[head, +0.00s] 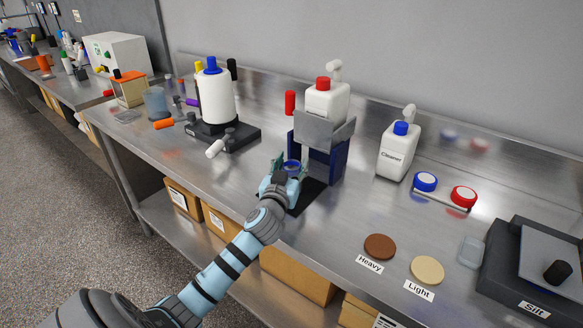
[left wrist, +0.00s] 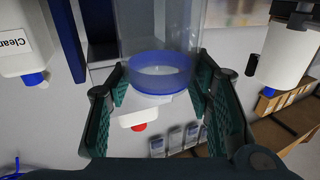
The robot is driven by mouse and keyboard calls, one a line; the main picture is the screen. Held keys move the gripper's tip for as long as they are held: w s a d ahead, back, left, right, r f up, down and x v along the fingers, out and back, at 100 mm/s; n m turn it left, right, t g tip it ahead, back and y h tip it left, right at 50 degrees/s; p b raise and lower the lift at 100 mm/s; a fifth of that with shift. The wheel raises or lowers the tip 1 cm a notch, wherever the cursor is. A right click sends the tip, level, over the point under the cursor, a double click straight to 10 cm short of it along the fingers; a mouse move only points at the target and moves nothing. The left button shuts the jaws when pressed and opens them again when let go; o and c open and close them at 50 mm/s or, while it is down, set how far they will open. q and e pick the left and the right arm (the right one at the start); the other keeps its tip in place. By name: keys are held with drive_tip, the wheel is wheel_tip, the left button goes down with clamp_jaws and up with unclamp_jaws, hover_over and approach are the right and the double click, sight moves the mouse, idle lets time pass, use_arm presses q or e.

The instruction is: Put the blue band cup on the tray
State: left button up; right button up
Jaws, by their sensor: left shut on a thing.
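My left gripper (head: 290,168) is shut on the blue band cup (head: 292,165), in front of the dispenser stand. In the left wrist view, the clear cup with its blue band (left wrist: 160,70) sits between the green fingers (left wrist: 165,95). A dark flat tray-like base (head: 308,193) lies under and beside the gripper, partly hidden by my arm. A thin pale plate (head: 442,201), which may be a tray, lies to the right with a blue-and-white and a red-and-white round piece on it. My right gripper is not in view.
Brown Heavy (head: 380,247) and tan Light (head: 427,270) discs lie at the front. The bench between is mostly clear.

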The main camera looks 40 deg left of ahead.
use_arm(q)
drive_tip(key=o, duration=1.2)
drive_tip(key=v, duration=1.2)
